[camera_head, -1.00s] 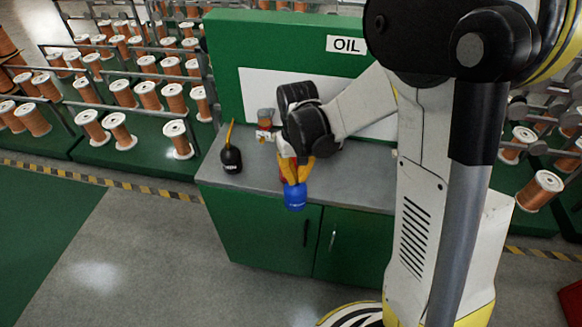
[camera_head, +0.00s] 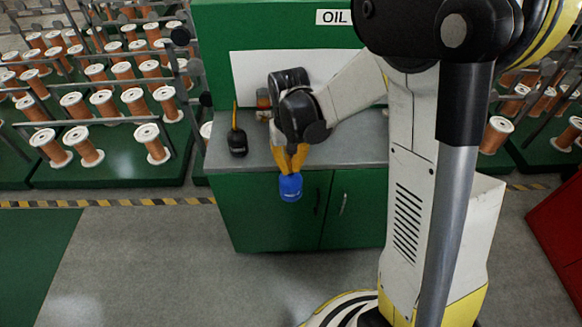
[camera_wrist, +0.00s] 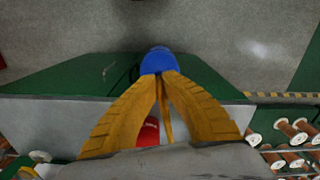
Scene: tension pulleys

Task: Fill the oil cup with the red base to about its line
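My gripper (camera_head: 290,160) has yellow fingers and points down. Its fingers are closed around a blue oil can (camera_head: 290,188), which hangs in front of the counter's front edge. In the wrist view the can's blue body (camera_wrist: 158,60) shows at the fingertips, with a thin yellow spout between the fingers. A small red part (camera_wrist: 149,132) shows behind the spout; I cannot tell whether it is the red base of the oil cup. In the head view a small cup with orange-red colour (camera_head: 263,102) stands on the counter, partly hidden by my wrist. Its fill line cannot be made out.
A black oil can (camera_head: 237,140) with a yellow spout stands at the counter's left end. The grey counter (camera_head: 350,142) sits on a green cabinet (camera_head: 262,215) below an OIL sign (camera_head: 333,17). Wire spool racks (camera_head: 95,100) stand left. The floor in front is clear.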

